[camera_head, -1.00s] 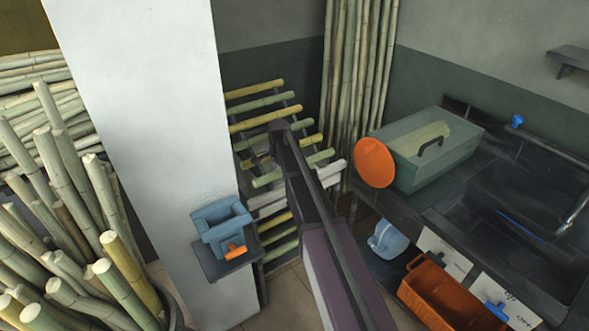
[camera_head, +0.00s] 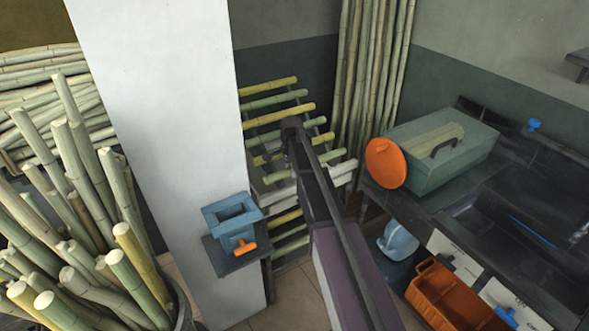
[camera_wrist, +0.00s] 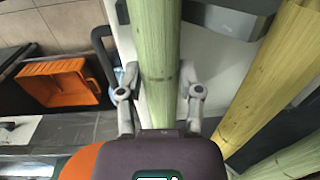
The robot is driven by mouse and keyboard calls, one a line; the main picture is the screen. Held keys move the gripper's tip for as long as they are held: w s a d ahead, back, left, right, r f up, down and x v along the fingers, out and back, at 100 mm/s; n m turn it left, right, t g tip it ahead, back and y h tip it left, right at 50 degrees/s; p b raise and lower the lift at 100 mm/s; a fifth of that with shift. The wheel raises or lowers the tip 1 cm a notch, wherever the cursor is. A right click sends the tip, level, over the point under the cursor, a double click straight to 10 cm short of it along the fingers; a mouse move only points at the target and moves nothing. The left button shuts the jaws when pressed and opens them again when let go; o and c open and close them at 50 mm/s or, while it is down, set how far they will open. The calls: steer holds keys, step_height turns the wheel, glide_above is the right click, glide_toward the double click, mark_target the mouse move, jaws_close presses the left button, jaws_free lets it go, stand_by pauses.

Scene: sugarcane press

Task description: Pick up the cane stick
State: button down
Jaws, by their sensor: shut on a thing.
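In the wrist view a pale green cane stick (camera_wrist: 158,50) runs lengthwise between the two grey fingers of my gripper (camera_wrist: 158,85). The fingers are closed against its sides. In the head view my arm hides my gripper, and I cannot make out which stick there is the held one. A slatted rack with several yellow and green cane sticks (camera_head: 280,115) stands against the back wall, partly behind my arm. A yellow cane stick (camera_wrist: 265,85) lies to the right of the held one in the wrist view.
A white pillar (camera_head: 160,120) with a blue box (camera_head: 231,222) on a small shelf stands left of my arm. A bundle of canes (camera_head: 100,200) fills the left. A dark counter (camera_head: 440,205) with a green case (camera_head: 440,150) and an orange crate (camera_head: 445,300) are on the right.

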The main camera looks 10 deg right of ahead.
steer(key=shift+s+r, duration=0.1)
step_height(320, 180, up, 4)
steer(key=p, duration=0.3)
steer(key=shift+f+p, duration=0.25)
steer(key=shift+p, duration=0.05)
steer(key=s+r+p, duration=0.1)
steer(key=s, duration=1.5)
steer(key=shift+a+r, duration=0.15)
steer(key=shift+a, duration=0.15)
steer(key=shift+r, duration=0.1)
